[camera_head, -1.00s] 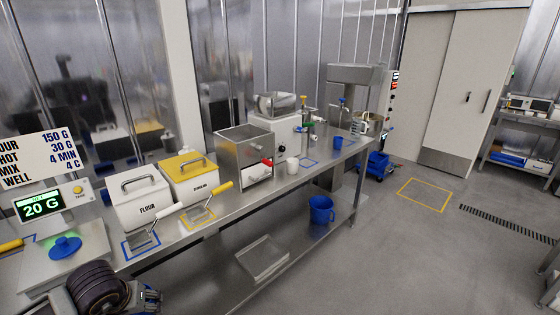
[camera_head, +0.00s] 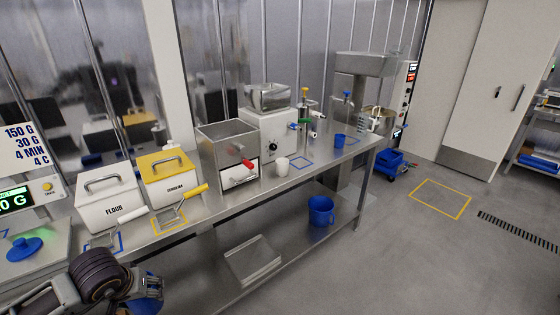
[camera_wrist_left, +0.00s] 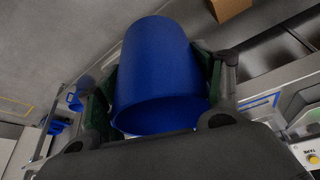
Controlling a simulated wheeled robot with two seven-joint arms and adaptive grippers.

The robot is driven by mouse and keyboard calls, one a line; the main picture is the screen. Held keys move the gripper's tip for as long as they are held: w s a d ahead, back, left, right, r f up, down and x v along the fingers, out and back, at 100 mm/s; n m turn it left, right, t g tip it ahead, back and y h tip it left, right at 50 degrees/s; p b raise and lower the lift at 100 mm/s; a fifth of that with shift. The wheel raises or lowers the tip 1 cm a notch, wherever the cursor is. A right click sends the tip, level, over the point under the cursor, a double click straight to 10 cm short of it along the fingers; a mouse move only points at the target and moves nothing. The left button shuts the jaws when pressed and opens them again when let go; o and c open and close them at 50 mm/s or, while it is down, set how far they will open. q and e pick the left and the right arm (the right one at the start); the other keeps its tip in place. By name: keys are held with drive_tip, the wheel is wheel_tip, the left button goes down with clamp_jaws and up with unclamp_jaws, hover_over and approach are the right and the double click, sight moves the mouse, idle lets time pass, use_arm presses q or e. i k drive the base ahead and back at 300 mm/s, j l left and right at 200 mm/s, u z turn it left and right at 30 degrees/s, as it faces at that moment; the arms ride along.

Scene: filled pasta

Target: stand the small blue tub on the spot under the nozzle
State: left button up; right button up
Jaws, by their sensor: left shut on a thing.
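The small blue tub (camera_wrist_left: 157,75) is between the two fingers of my left gripper (camera_wrist_left: 155,95) in the left wrist view, and the gripper is shut on it. The tub lies tilted in that picture, with its round end toward the wrist. In the head view my left gripper (camera_head: 138,290) is at the bottom left, in front of the bench, with part of the tub (camera_head: 150,283) showing. A blue outlined square (camera_head: 299,162) lies on the bench in front of the white machine (camera_head: 268,133), near its small coloured outlets (camera_head: 305,126). My right gripper is not in view.
The floor at right is open.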

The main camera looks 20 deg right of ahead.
sight(300, 163)
drive_tip(key=i+l+u, duration=0.15)
drive_tip(key=l, duration=0.8)
drive_tip(key=i+l+u, duration=0.2)
drive_tip(key=l, duration=0.75)
drive_tip(key=l+u, duration=0.15)
drive_tip(key=l, duration=0.85)
drive_tip(key=i+l, duration=0.1)
drive_tip(key=l, duration=0.55)
drive_tip(key=i+l+u, duration=0.15)
drive_tip(key=l, duration=1.2)
drive_tip(key=i+u, duration=0.05)
drive_tip(key=i, duration=0.05)
